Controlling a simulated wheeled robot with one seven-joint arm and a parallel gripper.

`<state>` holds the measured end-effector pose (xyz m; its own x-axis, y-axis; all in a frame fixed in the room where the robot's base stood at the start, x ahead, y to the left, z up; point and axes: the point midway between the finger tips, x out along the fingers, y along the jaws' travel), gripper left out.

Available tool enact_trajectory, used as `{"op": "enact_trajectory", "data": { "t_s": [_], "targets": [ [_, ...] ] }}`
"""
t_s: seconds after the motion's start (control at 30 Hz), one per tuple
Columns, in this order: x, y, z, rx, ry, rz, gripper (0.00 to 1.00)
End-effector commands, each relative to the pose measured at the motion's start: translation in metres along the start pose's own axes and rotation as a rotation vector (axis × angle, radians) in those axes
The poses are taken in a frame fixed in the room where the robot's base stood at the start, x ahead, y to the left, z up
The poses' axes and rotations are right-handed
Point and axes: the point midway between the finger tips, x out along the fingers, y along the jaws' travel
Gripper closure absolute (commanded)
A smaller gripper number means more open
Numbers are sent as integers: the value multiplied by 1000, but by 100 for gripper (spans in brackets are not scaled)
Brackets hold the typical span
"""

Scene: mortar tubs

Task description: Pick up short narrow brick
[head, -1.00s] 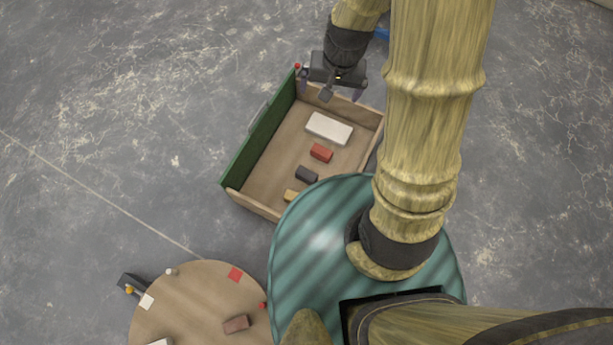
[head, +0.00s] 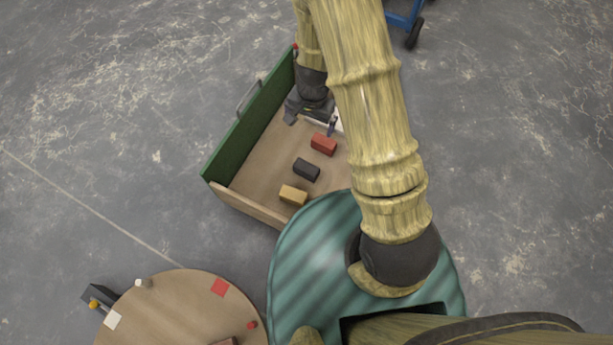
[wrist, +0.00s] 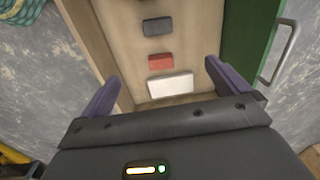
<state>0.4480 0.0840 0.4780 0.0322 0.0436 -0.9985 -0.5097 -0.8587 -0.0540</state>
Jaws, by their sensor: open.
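Several bricks lie in a row on the floor of a wooden drawer (head: 250,178) with a green front. They are a yellow brick (head: 293,195), a dark grey brick (head: 306,169), a red brick (head: 323,144) and a larger white brick (wrist: 171,85). The yellow, grey and red ones look similarly short; I cannot tell which is meant by short narrow. My gripper (head: 311,122) is open and empty over the drawer's far end. In the wrist view, the white and red bricks appear between the spread fingers (wrist: 160,74). My arm mostly hides the white brick in the head view.
A blue wheeled item (head: 408,22) stands at the top. The drawer's walls surround the bricks. Open floor lies left.

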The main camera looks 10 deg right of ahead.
Motion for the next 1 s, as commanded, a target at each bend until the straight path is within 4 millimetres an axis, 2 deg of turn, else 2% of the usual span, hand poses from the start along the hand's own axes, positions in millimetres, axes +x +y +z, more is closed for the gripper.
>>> {"op": "enact_trajectory", "data": {
  "t_s": [0.03,0.2,0.3,0.4,0.5,0.83,1.0],
  "targets": [
    [32,0,2,12,-4,9,0],
    [91,-2,3,58,-5,30,0],
    [120,-3,3,83,-4,41,0],
    [139,-3,4,100,-3,50,0],
    [146,-3,4,109,-3,54,0],
    [145,-3,3,112,-2,54,0],
    [160,-2,4,113,-3,55,0]
  ]
}}
